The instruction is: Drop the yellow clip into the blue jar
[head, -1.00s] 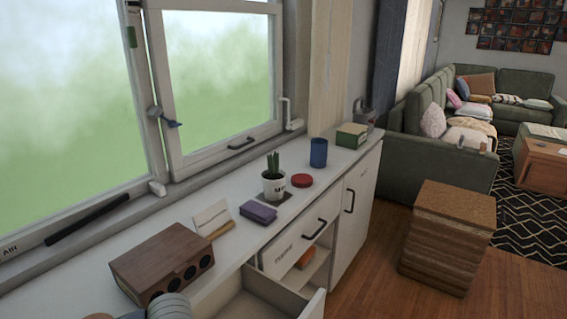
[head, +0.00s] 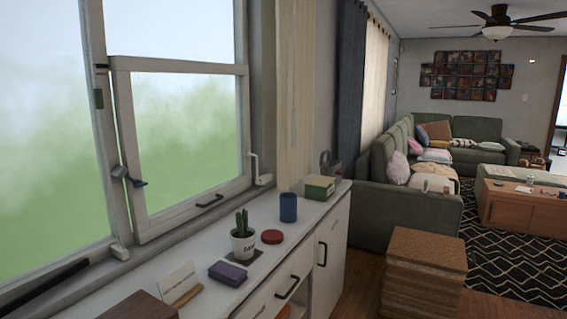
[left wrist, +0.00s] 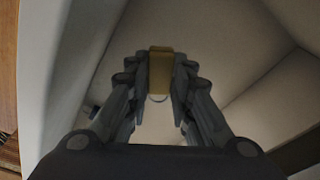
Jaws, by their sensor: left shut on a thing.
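The blue jar (head: 288,207) stands upright on the white counter near the window, in the head view. The yellow clip (left wrist: 160,66) shows in the left wrist view, between the fingertips of my left gripper (left wrist: 160,82). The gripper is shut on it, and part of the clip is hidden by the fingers. Pale panels surround the gripper, apparently the inside of a drawer. The left gripper and the clip are not seen in the head view. My right gripper is in neither view.
A red lid (head: 272,237), a potted cactus (head: 243,245), a purple stack (head: 228,274) and a card in a wooden stand (head: 180,285) are left of or before the jar. A green-and-yellow box (head: 320,188) stands to its right. A cork-topped block (head: 427,250) is on the floor.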

